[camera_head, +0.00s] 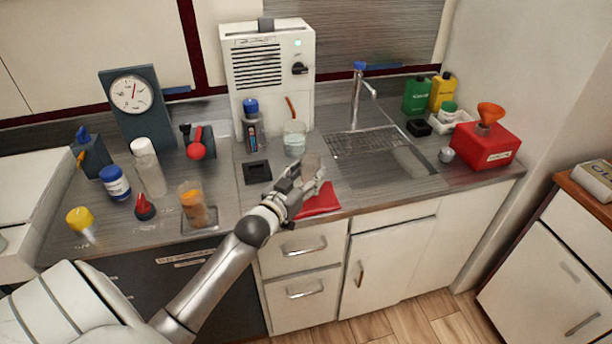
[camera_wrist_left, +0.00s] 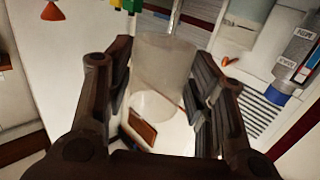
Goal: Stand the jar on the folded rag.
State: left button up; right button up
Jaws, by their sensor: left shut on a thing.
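The jar is a clear, pale cylinder. In the left wrist view the jar (camera_wrist_left: 165,70) stands between the two dark fingers. In the head view the jar (camera_head: 312,163) shows only in part behind and above the fingertips. My left gripper (camera_head: 303,180) is shut on it, just over the back part of the folded rag. The folded rag (camera_head: 320,205) is red and lies flat on the counter near the front edge, partly hidden by the gripper. I cannot tell whether the jar's base touches the rag. My right gripper is not in view.
A glass beaker (camera_head: 294,140) stands just behind the gripper, and a small black tray (camera_head: 257,172) lies to its left. The sink (camera_head: 385,165) is to the right. A jar with orange contents (camera_head: 192,208) and several bottles crowd the left counter.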

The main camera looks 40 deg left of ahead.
aim_at(306, 205)
pick_arm(q)
jog(key=shift+s+r+p, duration=0.15)
jog(key=shift+r+p, duration=0.05)
jog(key=shift+p, duration=0.15)
notch_tip(306, 205, down, 2)
jog(key=shift+f+b, duration=0.25)
jog(key=shift+b, duration=0.55)
notch_tip(306, 205, down, 2)
jog(key=shift+f+b, duration=0.25)
jog(key=shift+b, duration=0.5)
jog(key=shift+f+b, duration=0.4)
jog(key=shift+f, duration=0.35)
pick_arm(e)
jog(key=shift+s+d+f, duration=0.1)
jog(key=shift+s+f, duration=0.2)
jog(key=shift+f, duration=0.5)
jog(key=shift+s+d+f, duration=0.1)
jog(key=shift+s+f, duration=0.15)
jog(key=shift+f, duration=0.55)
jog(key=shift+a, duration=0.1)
pick_arm(q)
jog(key=shift+f+b, duration=0.4)
jog(key=shift+f, duration=0.4)
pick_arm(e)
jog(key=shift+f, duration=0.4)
pick_arm(q)
jog(key=o, duration=1.2)
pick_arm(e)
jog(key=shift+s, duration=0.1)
